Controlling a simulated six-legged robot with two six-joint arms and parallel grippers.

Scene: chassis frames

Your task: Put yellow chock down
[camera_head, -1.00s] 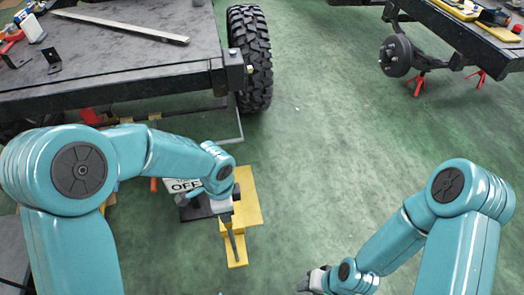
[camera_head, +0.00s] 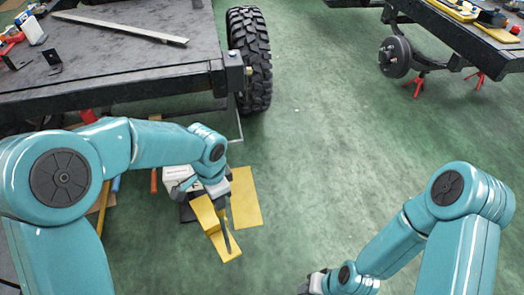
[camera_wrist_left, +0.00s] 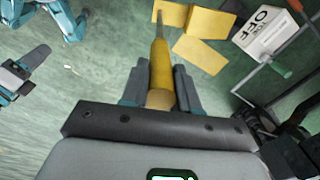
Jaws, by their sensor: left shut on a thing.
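The yellow chock (camera_head: 208,216) is tilted and rotated in the head view, below my left gripper (camera_head: 219,196). A grey rod runs from the gripper down to the chock's near end. In the wrist view my left gripper (camera_wrist_left: 160,92) is shut around a yellow grip (camera_wrist_left: 160,68) at the top of that rod. Yellow faces lie past the rod's far end; which belong to the chock is hard to tell. Whether the chock touches the floor is unclear. My right gripper (camera_head: 312,282) is at the bottom of the head view, its fingers too small to judge.
A flat yellow sheet (camera_head: 247,202) lies right of the chock. A white box (camera_head: 180,178), marked OFF in the wrist view (camera_wrist_left: 266,30), stands left of it. The chassis wheel (camera_head: 250,60) is behind. The green floor to the right is clear.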

